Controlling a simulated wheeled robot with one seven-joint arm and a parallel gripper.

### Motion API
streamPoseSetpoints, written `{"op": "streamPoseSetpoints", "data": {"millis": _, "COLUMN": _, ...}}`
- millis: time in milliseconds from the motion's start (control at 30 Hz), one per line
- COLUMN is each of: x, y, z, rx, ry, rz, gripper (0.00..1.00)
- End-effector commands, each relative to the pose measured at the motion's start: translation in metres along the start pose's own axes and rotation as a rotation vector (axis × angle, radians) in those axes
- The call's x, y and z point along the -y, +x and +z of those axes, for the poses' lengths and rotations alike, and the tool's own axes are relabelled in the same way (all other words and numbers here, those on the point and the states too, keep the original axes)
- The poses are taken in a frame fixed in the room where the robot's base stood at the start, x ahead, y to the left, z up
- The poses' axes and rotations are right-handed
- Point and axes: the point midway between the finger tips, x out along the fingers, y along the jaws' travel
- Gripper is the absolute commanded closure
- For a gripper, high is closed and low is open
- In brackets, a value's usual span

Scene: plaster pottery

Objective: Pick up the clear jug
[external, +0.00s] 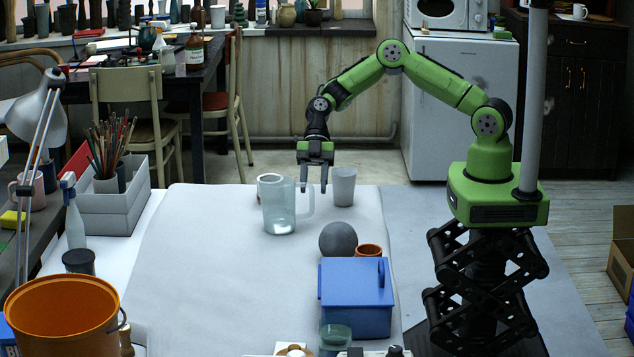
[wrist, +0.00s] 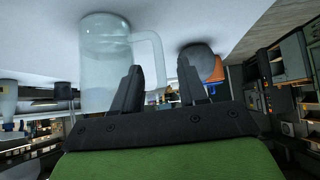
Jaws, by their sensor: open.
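The clear jug (external: 280,210) stands upright on the pale tabletop (external: 210,260), its handle to the right. In the external view my gripper (external: 314,187) is open, pointing down, with its fingertips close to the handle's upper part. In the wrist view, the jug (wrist: 104,62) is at the upper left, and the handle's outer upright appears between the two open fingers (wrist: 160,68). The left finger hides part of the handle's lower end. I cannot tell whether a finger touches the jug. Nothing is visibly held.
A pale cup (external: 344,187) stands right of the gripper, and another pale vessel (external: 266,178) is partly hidden behind the jug. A grey ball (external: 338,240), small terracotta pot (external: 369,250) and blue box (external: 355,305) stand nearer the camera. The table's left-centre is clear.

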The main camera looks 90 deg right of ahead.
Motion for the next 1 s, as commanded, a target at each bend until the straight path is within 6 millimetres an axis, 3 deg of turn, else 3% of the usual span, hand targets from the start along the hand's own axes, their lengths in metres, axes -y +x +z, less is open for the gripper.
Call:
{"op": "streamPoseSetpoints", "data": {"millis": 267, "x": -0.001, "y": 0.048, "z": -0.002, "rx": 0.000, "ry": 0.000, "rz": -0.003, "gripper": 0.58}}
{"op": "streamPoseSetpoints", "data": {"millis": 500, "x": -0.002, "y": 0.052, "z": -0.002, "rx": 0.001, "ry": 0.001, "rz": -0.001, "gripper": 0.58}}
{"op": "streamPoseSetpoints", "data": {"millis": 567, "x": -0.001, "y": 0.052, "z": -0.003, "rx": 0.001, "ry": 0.001, "rz": -0.001, "gripper": 0.64}}
{"op": "streamPoseSetpoints", "data": {"millis": 800, "x": -0.001, "y": 0.051, "z": -0.003, "rx": 0.001, "ry": 0.001, "rz": -0.001, "gripper": 1.00}}
{"op": "streamPoseSetpoints", "data": {"millis": 1000, "x": -0.001, "y": 0.051, "z": -0.003, "rx": 0.001, "ry": 0.001, "rz": -0.001, "gripper": 1.00}}
